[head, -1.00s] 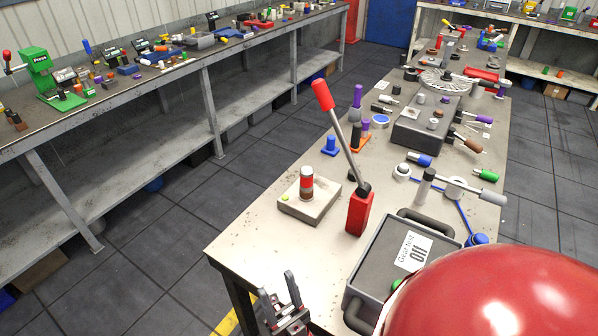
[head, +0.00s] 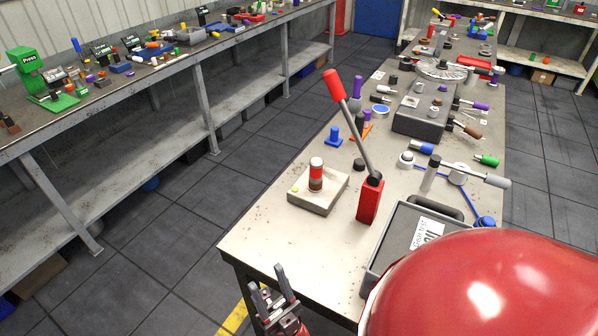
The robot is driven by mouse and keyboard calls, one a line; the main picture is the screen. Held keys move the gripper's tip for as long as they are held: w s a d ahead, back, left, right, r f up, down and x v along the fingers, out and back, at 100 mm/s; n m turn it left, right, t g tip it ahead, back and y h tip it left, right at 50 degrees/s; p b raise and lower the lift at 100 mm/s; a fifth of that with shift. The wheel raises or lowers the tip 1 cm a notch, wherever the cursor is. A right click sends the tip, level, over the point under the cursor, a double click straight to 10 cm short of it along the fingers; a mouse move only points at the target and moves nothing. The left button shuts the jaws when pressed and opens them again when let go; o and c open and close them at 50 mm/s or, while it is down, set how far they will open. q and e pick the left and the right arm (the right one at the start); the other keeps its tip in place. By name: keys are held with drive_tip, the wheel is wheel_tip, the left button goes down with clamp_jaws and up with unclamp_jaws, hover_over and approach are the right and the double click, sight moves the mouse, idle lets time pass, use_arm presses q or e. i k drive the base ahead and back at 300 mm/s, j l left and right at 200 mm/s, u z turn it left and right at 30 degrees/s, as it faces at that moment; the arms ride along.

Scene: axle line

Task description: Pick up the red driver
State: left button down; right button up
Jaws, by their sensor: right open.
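I cannot pick out the red driver for certain. A long red tool (head: 474,61) lies at the far end of the near table, beside a spoked metal wheel, too small to identify. A tilted lever with a red grip (head: 335,85) and a red base (head: 369,200) stands upright on the near table. My right gripper (head: 267,281) is open and empty, its fingers pointing up, beside the table's front left corner and far from the long red tool. My left gripper is out of view.
The near table (head: 265,235) has a bare front left corner. A beige block (head: 318,200) holds a red and brown cylinder. A grey case (head: 385,262) is partly hidden by my red body. A long bench (head: 150,80) runs along the left wall, with open floor between.

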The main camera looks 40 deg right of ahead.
sight(316, 163)
drive_tip(key=i+j+z, duration=0.1)
drive_tip(key=j+z, duration=0.6)
drive_tip(key=i+j+z, duration=0.1)
drive_tip(key=j+z, duration=0.25)
